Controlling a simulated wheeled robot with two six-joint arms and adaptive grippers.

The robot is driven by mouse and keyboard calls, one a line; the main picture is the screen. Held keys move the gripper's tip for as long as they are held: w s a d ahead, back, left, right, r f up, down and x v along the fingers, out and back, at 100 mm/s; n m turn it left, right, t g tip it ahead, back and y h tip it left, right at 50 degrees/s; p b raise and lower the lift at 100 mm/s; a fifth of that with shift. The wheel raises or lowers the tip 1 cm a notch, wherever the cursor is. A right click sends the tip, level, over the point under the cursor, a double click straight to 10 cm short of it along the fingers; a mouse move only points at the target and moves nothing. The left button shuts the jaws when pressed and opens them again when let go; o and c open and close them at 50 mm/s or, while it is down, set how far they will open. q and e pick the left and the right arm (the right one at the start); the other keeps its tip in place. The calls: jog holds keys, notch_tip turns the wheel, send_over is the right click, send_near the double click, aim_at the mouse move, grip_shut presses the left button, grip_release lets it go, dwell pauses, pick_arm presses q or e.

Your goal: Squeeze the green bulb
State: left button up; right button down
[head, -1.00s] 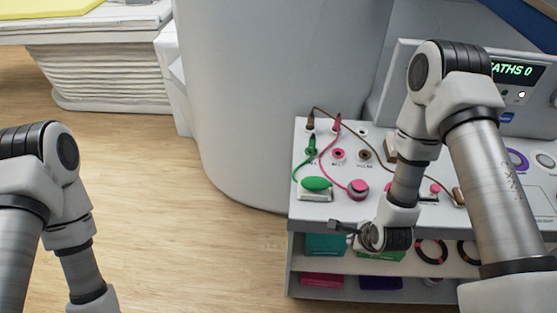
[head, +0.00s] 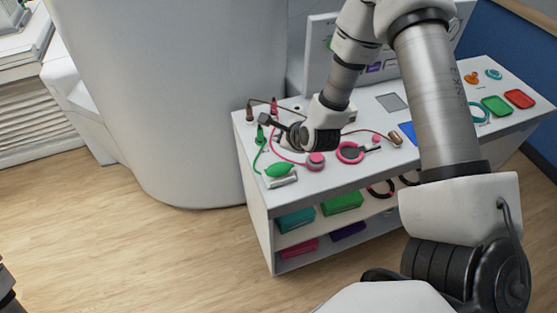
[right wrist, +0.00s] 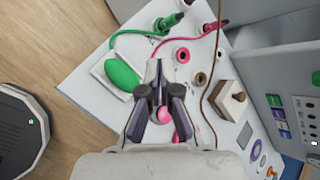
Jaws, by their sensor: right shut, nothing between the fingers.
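The green bulb (head: 279,169) lies on a small white block at the front left corner of the white cart top (head: 316,183). A green cable (head: 257,157) runs from it to a green plug (head: 261,139). The bulb also shows in the right wrist view (right wrist: 123,75), left of the fingertips and apart from them. My right gripper (head: 264,121) is shut and empty above the cart top, behind the bulb in the head view. It also shows in the right wrist view (right wrist: 158,66). My left gripper is out of view.
A pink bulb (head: 316,160) sits right of the green one; the fingers partly cover it in the wrist view. A brown cable (right wrist: 208,85) passes close right of the fingers. A large grey-white cylinder (head: 185,90) stands left of the cart. Boxes fill the shelves below.

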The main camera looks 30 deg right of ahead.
aim_at(280, 167)
notch_tip(280, 167, down, 8)
jog(key=b, duration=0.6)
jog(key=shift+a+f, duration=0.15)
jog(key=shift+f, duration=0.05)
jog(key=shift+f+b, duration=0.25)
jog(key=shift+b, duration=0.1)
dwell(0.7)
jog(key=shift+f+b, duration=0.4)
jog(key=shift+b, duration=0.25)
jog(key=shift+f+b, duration=0.75)
jog(key=shift+b, duration=0.1)
dwell(0.7)
jog(key=shift+r+p, duration=0.75)
jog(key=shift+r, duration=0.4)
